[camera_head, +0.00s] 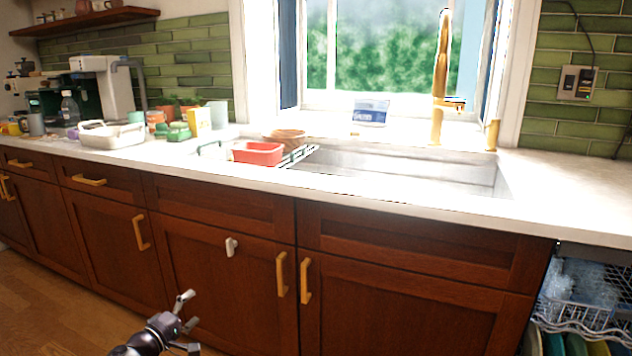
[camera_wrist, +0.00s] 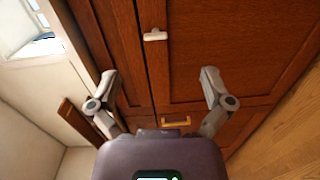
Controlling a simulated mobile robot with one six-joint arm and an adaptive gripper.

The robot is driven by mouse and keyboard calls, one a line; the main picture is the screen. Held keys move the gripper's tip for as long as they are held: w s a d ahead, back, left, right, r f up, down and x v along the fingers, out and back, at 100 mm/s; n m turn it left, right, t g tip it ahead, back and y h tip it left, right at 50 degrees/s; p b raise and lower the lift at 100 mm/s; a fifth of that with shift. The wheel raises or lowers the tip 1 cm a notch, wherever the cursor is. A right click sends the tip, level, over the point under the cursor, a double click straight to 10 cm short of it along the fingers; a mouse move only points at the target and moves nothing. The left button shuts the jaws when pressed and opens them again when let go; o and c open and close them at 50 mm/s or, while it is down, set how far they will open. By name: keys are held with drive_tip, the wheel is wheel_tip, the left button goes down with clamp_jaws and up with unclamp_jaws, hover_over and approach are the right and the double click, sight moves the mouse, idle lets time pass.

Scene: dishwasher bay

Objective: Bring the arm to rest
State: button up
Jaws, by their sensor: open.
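My gripper (camera_head: 188,322) is at the bottom of the head view, in front of the dark wood cabinet doors and below the counter. Its fingers are spread apart with nothing between them. In the wrist view my gripper (camera_wrist: 158,90) also shows open and empty, facing the cabinet front. A small white handle-like piece (camera_head: 231,246) is on a cabinet door, above and right of the gripper. It also shows in the wrist view, where the white piece (camera_wrist: 155,35) is beyond the fingertips and apart from them.
The white counter (camera_head: 560,190) runs above the cabinets, with a sink (camera_head: 420,170), a red tub (camera_head: 257,153) and a white dish basin (camera_head: 112,136). Brass handles (camera_head: 305,280) stick out from the doors. A dishwasher rack (camera_head: 580,312) with dishes is at right. Wooden floor (camera_head: 40,310) is clear at lower left.

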drive_tip(key=w+d+f+m+g+p, duration=0.1)
drive_tip(key=d+f+m+g, duration=0.15)
drive_tip(key=d, duration=0.55)
drive_tip(key=w+d+f+m+g, duration=0.1)
drive_tip(key=w+d+f+g, duration=0.15)
drive_tip(key=d, duration=0.65)
drive_tip(key=w+d+f+m+g+p, duration=0.1)
drive_tip(key=d+f+m+g, duration=0.2)
drive_tip(key=d, duration=0.5)
drive_tip(key=s+d+f+m+g+y+p, duration=0.1)
drive_tip(key=s+d+f+m+g+y, duration=0.2)
drive_tip(key=d, duration=0.4)
drive_tip(key=s+d+m+g+y+p, duration=0.1)
drive_tip(key=s+d+g+y, duration=0.1)
drive_tip(key=s+d, duration=0.4)
drive_tip(key=s+d+f+m+g+y+p, duration=0.1)
drive_tip(key=s+d+f+m+g+y, duration=0.15)
drive_tip(key=d, duration=0.55)
wheel_tip(320, 180, up, 38)
drive_tip(key=p, duration=3.7)
drive_tip(key=shift+w+r+p, duration=0.15)
drive_tip(key=shift+r+p, duration=0.05)
drive_tip(key=shift+p, duration=0.1)
drive_tip(key=shift+g, duration=0.25)
